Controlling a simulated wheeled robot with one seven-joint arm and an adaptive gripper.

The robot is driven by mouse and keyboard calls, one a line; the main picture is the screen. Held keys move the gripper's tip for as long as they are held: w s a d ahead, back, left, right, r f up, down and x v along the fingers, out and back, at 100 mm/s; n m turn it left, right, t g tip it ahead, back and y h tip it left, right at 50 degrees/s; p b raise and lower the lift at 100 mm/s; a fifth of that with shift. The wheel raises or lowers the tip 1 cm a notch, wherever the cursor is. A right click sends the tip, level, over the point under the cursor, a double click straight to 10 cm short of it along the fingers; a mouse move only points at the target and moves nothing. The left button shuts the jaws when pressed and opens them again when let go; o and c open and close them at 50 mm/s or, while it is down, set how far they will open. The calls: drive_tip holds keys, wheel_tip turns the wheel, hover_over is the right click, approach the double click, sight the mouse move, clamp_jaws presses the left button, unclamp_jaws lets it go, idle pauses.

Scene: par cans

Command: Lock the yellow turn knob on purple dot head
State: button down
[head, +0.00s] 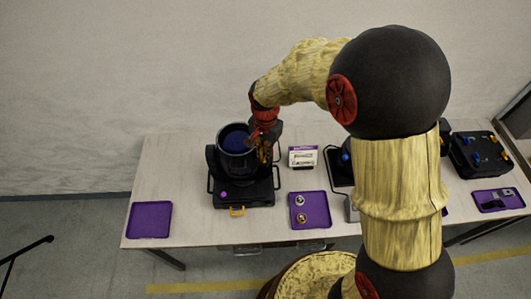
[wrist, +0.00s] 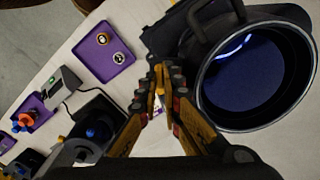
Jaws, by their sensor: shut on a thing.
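The purple dot head is a black par can (head: 222,150) on a black base at the left half of the table. Its purple dot (head: 223,194) shows on the front of the base. In the wrist view its round dark blue lens and rim (wrist: 204,92) fill the right side. My gripper (head: 264,152) is at the can's right side. In the wrist view my gripper (wrist: 162,88) has its fingertips closed around a small yellow piece, the yellow turn knob (wrist: 159,77), beside the can. The fingers hide most of the knob, so its turn angle cannot be told.
A purple tray (head: 323,198) with two small round parts lies right of the base, and an empty purple tray (head: 150,220) lies left. A white box (head: 302,157) stands behind. Another dark fixture (head: 340,165) is partly behind my arm. A black unit (head: 480,152) stands far right.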

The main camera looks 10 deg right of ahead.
drive_tip(key=n, duration=0.9)
drive_tip(key=shift+w+n, duration=0.1)
drive_tip(key=shift+n, duration=0.2)
drive_tip(key=n, duration=0.4)
drive_tip(key=shift+r, duration=0.1)
drive_tip(key=shift+n, duration=2)
drive_tip(key=c, duration=2.3)
unclamp_jaws()
